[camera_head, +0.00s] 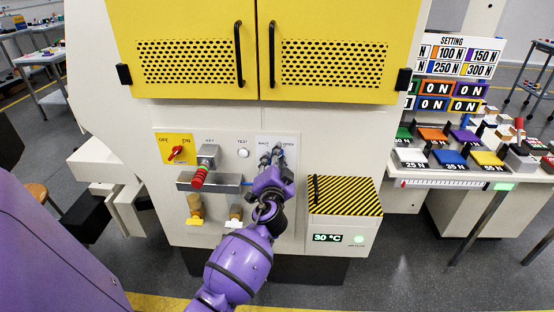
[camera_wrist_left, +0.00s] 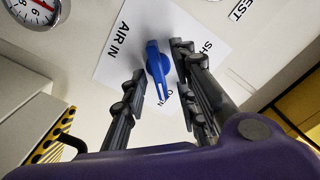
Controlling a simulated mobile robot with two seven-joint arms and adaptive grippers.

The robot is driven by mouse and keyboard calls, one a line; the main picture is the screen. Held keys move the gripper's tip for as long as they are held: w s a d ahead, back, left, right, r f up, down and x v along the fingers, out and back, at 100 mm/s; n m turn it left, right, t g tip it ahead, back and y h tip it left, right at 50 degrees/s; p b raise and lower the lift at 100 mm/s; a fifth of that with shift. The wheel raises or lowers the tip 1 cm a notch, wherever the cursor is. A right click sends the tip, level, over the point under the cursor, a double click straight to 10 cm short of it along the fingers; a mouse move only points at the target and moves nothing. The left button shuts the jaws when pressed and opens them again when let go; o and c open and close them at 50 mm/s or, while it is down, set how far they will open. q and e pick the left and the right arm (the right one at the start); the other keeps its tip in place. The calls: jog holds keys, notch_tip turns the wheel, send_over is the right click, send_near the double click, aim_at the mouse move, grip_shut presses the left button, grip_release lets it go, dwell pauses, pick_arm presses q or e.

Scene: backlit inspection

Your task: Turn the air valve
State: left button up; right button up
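The air valve has a blue lever handle (camera_wrist_left: 158,68), seen in the left wrist view on a white plate (camera_wrist_left: 120,70) marked AIR IN, with a partly covered label beside the handle. My left gripper (camera_wrist_left: 161,75) is open, with one dark finger on each side of the handle. The right-hand finger is very near the handle; I cannot tell whether it touches. In the head view my left gripper (camera_head: 273,157) is in front of the machine's white plate (camera_head: 292,141) and hides most of the valve. My right gripper is not in view.
A yellow switch plate (camera_head: 163,147), a red-ended key fixture (camera_head: 200,176) and two taps stand left of the gripper. A striped box (camera_head: 345,196) showing 30 °C juts out to its right. Yellow doors (camera_head: 200,20) with black handles hang above. A pressure gauge (camera_wrist_left: 36,12) shows in the wrist view.

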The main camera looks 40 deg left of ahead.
pick_arm(q)
jog(key=shift+c, duration=0.6)
grip_shut()
